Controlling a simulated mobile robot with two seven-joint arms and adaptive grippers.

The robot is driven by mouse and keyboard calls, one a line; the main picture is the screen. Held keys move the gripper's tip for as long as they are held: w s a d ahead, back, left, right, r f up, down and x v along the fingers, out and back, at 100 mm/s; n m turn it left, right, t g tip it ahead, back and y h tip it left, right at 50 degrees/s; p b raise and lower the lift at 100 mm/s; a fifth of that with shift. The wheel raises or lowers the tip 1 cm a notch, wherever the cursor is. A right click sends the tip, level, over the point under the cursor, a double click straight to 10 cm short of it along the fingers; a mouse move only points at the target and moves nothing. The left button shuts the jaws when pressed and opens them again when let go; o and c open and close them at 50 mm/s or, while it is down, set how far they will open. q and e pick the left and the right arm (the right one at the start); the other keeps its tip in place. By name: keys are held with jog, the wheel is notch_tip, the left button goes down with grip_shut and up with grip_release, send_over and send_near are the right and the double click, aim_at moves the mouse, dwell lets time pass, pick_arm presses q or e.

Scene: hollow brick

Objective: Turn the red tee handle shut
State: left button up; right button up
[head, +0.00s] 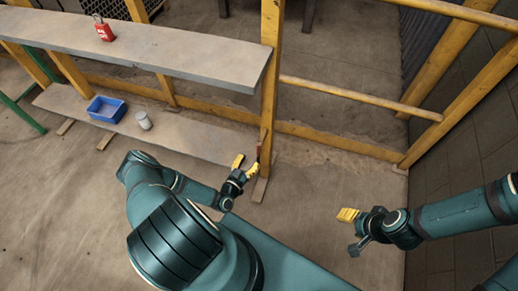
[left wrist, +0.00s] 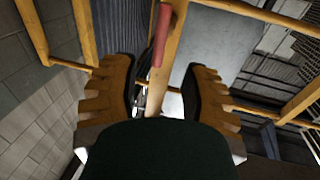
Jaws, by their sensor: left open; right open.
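The red tee handle (left wrist: 161,38) shows as a red bar in front of a yellow post in the left wrist view, just ahead of my left gripper (left wrist: 160,75) and between the lines of its two fingers. In the head view the handle (head: 259,153) is a small dark red spot at the post, close to my left gripper (head: 246,168). The left fingers are spread apart, with no visible grip on the handle; the valve body is mostly hidden. My right gripper (head: 347,214) is open and empty over the floor at the right.
A yellow post (head: 270,80) carries a grey upper shelf (head: 190,55) with a red padlock-like object (head: 103,28). The lower board (head: 200,139) holds a blue bin (head: 106,109) and a grey can (head: 143,121). Yellow rails (head: 350,98) and a block wall (head: 460,160) bound the right.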

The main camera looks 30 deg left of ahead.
aim_at(258, 149)
pick_arm(q)
jog(key=w+b, duration=0.1)
jog(key=w, duration=0.6)
jog(key=shift+w+a, duration=0.15)
jog(key=shift+w, duration=0.2)
grip_shut()
